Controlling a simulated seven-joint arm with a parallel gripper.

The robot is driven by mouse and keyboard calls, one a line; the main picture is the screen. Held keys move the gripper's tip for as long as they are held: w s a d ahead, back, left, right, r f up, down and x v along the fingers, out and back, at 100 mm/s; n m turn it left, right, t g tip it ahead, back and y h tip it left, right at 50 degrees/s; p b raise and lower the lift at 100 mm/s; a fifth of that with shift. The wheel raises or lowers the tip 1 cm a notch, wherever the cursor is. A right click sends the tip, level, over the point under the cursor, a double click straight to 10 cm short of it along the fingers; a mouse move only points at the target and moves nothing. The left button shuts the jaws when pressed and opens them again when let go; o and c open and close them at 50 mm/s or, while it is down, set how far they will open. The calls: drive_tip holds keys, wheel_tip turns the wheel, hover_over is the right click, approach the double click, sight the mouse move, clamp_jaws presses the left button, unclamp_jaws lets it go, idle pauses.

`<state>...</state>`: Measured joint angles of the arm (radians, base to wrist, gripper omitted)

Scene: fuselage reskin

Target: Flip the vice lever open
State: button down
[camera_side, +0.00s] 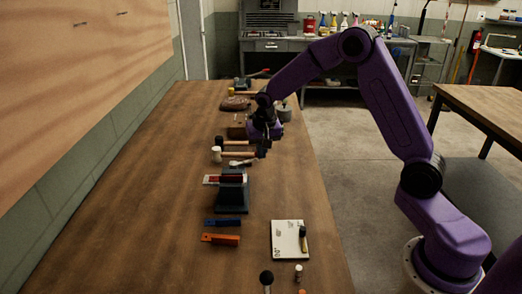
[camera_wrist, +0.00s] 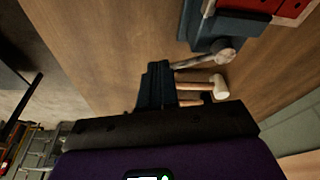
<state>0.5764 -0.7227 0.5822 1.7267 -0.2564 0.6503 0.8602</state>
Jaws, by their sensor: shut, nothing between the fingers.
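The vice (camera_side: 232,196) is a dark blue-grey block with a red part on top, standing on the workbench in the side view. Part of it (camera_wrist: 207,30) shows at the top right of the wrist view. A pale metallic piece (camera_side: 240,163) lies at its far end and looks like the lever; in the wrist view the metallic piece (camera_wrist: 202,60) ends in a rounded knob near the vice. I cannot tell whether it is joined to the vice. My gripper (camera_side: 263,152) is shut and empty, behind and right of the vice. Its dark fingers (camera_wrist: 155,85) seem apart from the metallic piece.
Blue (camera_side: 222,222) and orange (camera_side: 221,239) tools and a white board (camera_side: 289,240) lie nearer. The bench's left side is clear.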

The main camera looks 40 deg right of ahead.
drive_tip(key=shift+w+d+f, duration=0.15)
drive_tip(key=shift+w+d, duration=0.05)
drive_tip(key=shift+w, duration=0.1)
idle(0.4)
drive_tip(key=shift+w+d+n, duration=0.2)
drive_tip(key=shift+n, duration=0.2)
